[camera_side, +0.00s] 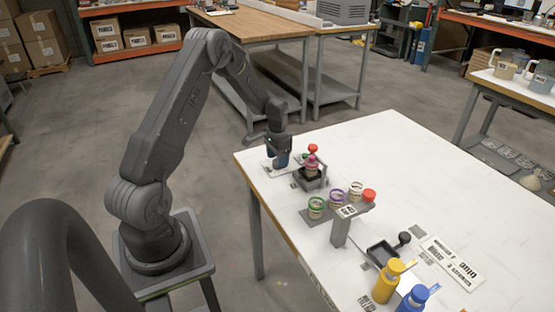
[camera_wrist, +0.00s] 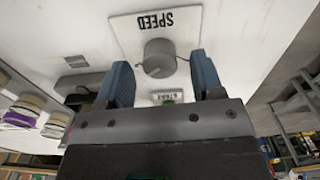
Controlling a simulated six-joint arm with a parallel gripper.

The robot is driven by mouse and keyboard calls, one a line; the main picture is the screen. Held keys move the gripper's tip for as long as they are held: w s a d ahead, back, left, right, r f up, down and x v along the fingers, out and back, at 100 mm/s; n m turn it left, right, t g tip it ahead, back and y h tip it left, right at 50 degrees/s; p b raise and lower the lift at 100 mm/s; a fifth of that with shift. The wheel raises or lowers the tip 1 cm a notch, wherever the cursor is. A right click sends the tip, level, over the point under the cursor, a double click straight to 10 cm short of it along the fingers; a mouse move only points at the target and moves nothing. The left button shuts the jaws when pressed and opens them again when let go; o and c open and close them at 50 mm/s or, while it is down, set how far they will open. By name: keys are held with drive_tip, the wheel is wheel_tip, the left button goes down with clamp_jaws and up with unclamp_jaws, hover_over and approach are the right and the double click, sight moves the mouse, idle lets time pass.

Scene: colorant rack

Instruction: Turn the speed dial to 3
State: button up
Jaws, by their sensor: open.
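The grey speed dial (camera_wrist: 159,54) sits on a white plate marked SPEED (camera_wrist: 128,28) in the wrist view. A thin dark line shows at each side of the dial; I cannot read a number or its setting. My gripper (camera_wrist: 162,72) is open, with one blue finger on each side of the dial's near part. In the side view my gripper (camera_side: 279,162) points down at the table's far left corner, over the white plate (camera_side: 268,167). The dial is hidden there.
A small station with a red knob (camera_side: 313,148) stands right beside my gripper. A green button (camera_wrist: 168,101) with a label is close by. A rack of lidded jars (camera_side: 337,199), a grey post (camera_side: 341,230), a black tray (camera_side: 382,252) and yellow and blue bottles (camera_side: 387,283) stand nearer the camera.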

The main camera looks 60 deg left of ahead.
wheel_tip(320, 180, up, 13)
idle(0.3)
drive_tip(key=s+d+r+t+y, duration=0.1)
drive_tip(key=s+d+r, duration=0.2)
drive_tip(key=d+r, duration=0.5)
drive_tip(key=s+d+r+t, duration=0.25)
drive_tip(key=d+r, duration=0.25)
drive_tip(key=d, duration=0.5)
drive_tip(key=s+d+r+t+h, duration=0.1)
drive_tip(key=s+d+t, duration=0.1)
drive_tip(key=s+d, duration=1)
drive_tip(key=s, duration=0.2)
drive_tip(key=shift+s+r+m, duration=0.3)
drive_tip(key=shift+s, duration=0.1)
